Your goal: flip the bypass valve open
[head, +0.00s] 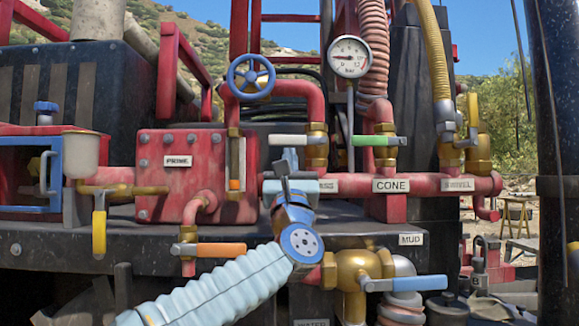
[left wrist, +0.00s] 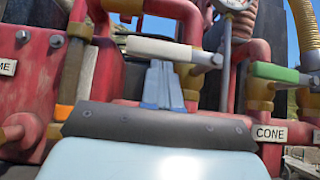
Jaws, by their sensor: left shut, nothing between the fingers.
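A valve with a white lever (head: 287,140) sits on a brass body (head: 317,150) in the head view. Its lever lies level, pointing left. The label below it (head: 329,186) is partly hidden by my arm; only its last letters show, so this looks like the bypass valve. My left gripper (head: 289,162) is shut and empty, with its fingers pointing up just below the white lever. In the left wrist view the fingers (left wrist: 162,84) stand in front of and below the white lever (left wrist: 165,49). I cannot tell whether they touch it. My right gripper is not in view.
A green-lever valve (head: 375,140) stands to the right above the CONE label (head: 391,185). A pressure gauge (head: 349,57) and a blue handwheel (head: 251,76) are above. Orange (head: 221,249) and blue (head: 418,283) levers lie lower, on either side of my left arm.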

